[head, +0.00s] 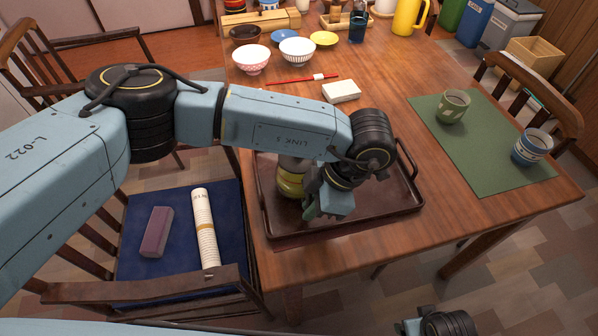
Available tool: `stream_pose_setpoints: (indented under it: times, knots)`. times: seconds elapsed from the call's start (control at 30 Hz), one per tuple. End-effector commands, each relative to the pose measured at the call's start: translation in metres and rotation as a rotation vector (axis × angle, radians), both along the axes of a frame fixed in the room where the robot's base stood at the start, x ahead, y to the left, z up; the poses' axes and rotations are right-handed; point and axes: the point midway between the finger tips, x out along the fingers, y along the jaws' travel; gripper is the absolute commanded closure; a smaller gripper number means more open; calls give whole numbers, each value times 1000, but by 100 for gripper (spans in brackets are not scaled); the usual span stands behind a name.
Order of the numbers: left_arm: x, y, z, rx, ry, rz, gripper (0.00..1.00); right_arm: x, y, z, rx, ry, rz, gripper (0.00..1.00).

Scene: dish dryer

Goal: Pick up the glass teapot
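A glass vessel with yellow-green contents (290,178), which looks like the glass teapot, stands on the left part of the dark brown tray (385,205). My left arm passes over it and hides much of it, so its handle and spout do not show. My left gripper (324,206) points down over the tray, close to the right side of the vessel. Whether its fingers touch the vessel or are apart or together is hidden. My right gripper (408,327) is only partly in view at the bottom edge, away from the table.
Two cups (453,106) (533,147) stand on a green mat (480,145) at the right. Bowls (297,51), red chopsticks (300,79) and a white block (341,91) lie behind the tray. A chair with a blue cushion (180,277) is at the left.

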Motion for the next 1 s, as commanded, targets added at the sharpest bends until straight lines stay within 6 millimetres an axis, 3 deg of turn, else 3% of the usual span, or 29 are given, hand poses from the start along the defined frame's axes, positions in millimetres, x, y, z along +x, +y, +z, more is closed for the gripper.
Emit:
stream_pose_setpoints:
  times: [0.07, 1.0]
  knots:
    - [0, 0, 0, 0, 0, 0, 100, 0, 0, 0, 0, -1, 0, 14]
    - [0, 0, 0, 1, 0, -1, 100, 0, 0, 0, 0, 0, 0, 14]
